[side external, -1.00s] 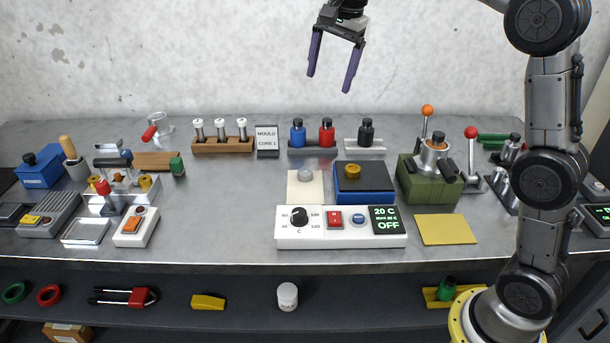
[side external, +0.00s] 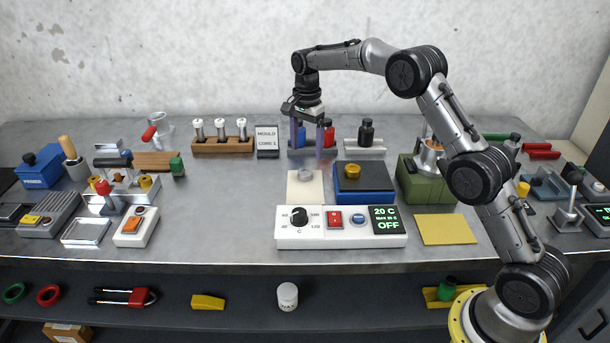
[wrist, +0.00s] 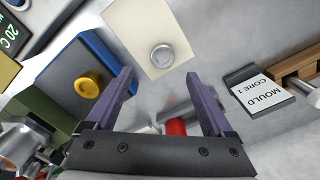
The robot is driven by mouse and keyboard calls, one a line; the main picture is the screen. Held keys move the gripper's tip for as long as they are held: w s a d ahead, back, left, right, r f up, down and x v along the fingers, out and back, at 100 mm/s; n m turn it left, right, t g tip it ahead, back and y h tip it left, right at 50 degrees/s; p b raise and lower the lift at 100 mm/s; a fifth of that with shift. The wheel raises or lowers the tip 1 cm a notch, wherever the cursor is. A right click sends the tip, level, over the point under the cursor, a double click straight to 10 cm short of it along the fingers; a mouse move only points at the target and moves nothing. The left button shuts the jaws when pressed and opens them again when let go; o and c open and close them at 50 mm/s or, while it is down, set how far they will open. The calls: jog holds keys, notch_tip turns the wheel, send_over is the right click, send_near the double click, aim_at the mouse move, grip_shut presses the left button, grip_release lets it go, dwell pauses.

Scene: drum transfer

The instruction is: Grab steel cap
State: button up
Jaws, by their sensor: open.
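A round steel cap (side external: 305,175) lies on a cream square pad (side external: 303,192) behind the white control box. In the wrist view the steel cap (wrist: 162,55) sits on the cream pad (wrist: 133,22), ahead of the fingertips and between their lines. My gripper (side external: 308,158) points down with its purple fingers apart, above and slightly behind the cap, not touching it. It is open and empty; both fingers also show in the wrist view (wrist: 160,90).
A blue block with a brass cap (side external: 352,171) stands right of the pad. Blue (side external: 297,136) and red (side external: 329,137) bottles stand close behind my fingers. The white control box (side external: 340,228) is in front. A "MOULD CORE 1" sign (side external: 267,141) stands to the left.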

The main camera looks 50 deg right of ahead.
aim_at(304, 172)
jog(key=shift+w+a+f, duration=0.1)
jog(key=shift+a+f, duration=0.05)
jog(key=shift+f, duration=1.75)
jog(key=shift+w+a+f, duration=0.1)
jog(key=shift+f, duration=1.75)
grip_shut()
